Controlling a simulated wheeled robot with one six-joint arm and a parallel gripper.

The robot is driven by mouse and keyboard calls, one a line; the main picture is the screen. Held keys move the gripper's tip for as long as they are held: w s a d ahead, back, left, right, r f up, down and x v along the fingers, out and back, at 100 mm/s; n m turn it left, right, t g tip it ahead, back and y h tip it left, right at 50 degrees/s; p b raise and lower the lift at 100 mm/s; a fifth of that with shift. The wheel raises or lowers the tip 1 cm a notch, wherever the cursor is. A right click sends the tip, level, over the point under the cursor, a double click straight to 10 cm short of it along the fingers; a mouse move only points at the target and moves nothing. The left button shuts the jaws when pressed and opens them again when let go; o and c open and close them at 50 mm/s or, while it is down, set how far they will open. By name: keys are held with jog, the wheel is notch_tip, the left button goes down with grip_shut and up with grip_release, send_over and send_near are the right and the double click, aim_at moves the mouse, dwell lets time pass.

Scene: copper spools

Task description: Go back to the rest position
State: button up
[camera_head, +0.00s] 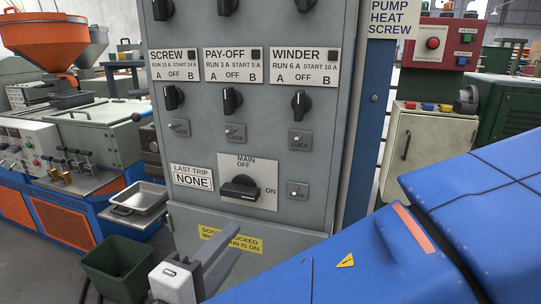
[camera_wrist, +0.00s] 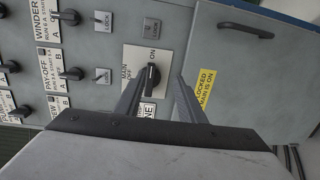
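The grey control cabinet (camera_head: 245,140) fills the middle of the head view. My gripper (camera_head: 236,242) is at the bottom of that view, in front of the cabinet and below the black main switch (camera_head: 240,189). The switch handle lies level, in line with the ON mark on its right. In the wrist view, my gripper (camera_wrist: 158,88) has its two fingers spread with nothing held. The main switch (camera_wrist: 151,76) shows between and beyond the fingertips. The fingers look apart from it.
A yellow sign (camera_head: 230,239) is behind my gripper, partly hidden. A green bin (camera_head: 118,268) and a metal tray (camera_head: 139,203) stand left of the cabinet. The wrist view shows a door handle (camera_wrist: 245,30). A blue machine with an orange hopper (camera_head: 42,42) stands farther left.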

jog(key=w+d+f+m+g+h, duration=0.1)
jog(key=w+d+f+m+g, duration=0.2)
jog(key=d, duration=0.7)
jog(key=w+d+f+m+g+h, duration=0.1)
jog(key=w+d+f+g+h, duration=0.3)
jog(key=d, duration=0.7)
jog(key=s+d+f+m+g+y, duration=0.1)
jog(key=s+d+f+m+y, duration=0.1)
jog(key=d, duration=0.3)
jog(key=s+d+f+m+g+y, duration=0.2)
jog(key=d+m+y, duration=0.3)
jog(key=d, duration=0.1)
jog(key=s+d+f+m+g+y, duration=0.1)
jog(key=s+d+f+m+y, duration=0.1)
jog(key=d, duration=0.4)
jog(key=shift+s+d+f+m+y, duration=0.25)
jog(key=shift+s+m+y, duration=0.25)
jog(key=shift+m+y, duration=0.25)
